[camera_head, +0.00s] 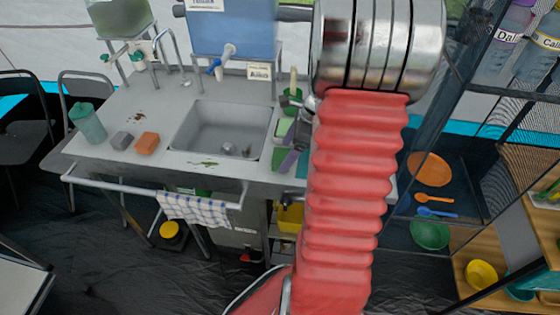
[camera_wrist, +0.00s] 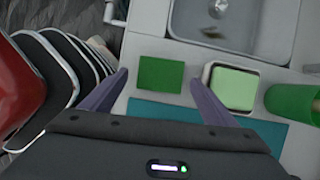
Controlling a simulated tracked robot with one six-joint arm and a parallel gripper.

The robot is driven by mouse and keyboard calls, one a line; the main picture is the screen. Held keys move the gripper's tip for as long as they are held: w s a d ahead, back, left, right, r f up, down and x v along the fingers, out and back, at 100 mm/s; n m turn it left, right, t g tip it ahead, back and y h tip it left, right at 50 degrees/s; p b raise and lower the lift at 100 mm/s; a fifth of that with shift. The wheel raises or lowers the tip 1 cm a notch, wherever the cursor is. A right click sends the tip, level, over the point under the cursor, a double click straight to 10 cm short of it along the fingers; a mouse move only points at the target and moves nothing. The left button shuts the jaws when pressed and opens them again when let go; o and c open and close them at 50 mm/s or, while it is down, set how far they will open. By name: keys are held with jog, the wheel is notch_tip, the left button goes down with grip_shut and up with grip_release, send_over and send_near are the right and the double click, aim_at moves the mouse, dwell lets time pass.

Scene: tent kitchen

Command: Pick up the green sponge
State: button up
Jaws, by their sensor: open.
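The green sponge appears to be the dark green square block (camera_wrist: 161,74) on the pale counter, between my fingertips in the wrist view. A dark green patch (camera_head: 279,157) right of the sink in the head view looks like the same block. My gripper (camera_wrist: 160,78) is open and empty, with one purple finger on each side of the block. I cannot tell its height above the block or whether a finger touches it. In the head view my red arm hides most of the gripper. A light green block (camera_wrist: 234,88) sits in a white dish to the right.
A green cup (camera_wrist: 290,101) stands right of the dish, and a teal mat (camera_wrist: 262,133) lies nearer. The sink (camera_head: 222,130) borders this spot. Grey (camera_head: 122,140) and orange (camera_head: 147,143) blocks lie left of the sink. A shelf rack stands at the right.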

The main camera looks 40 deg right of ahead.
aim_at(284, 156)
jog(key=shift+x, duration=1.2)
jog(key=shift+c, duration=0.5)
jog(key=c, duration=1)
notch_tip(284, 156, up, 10)
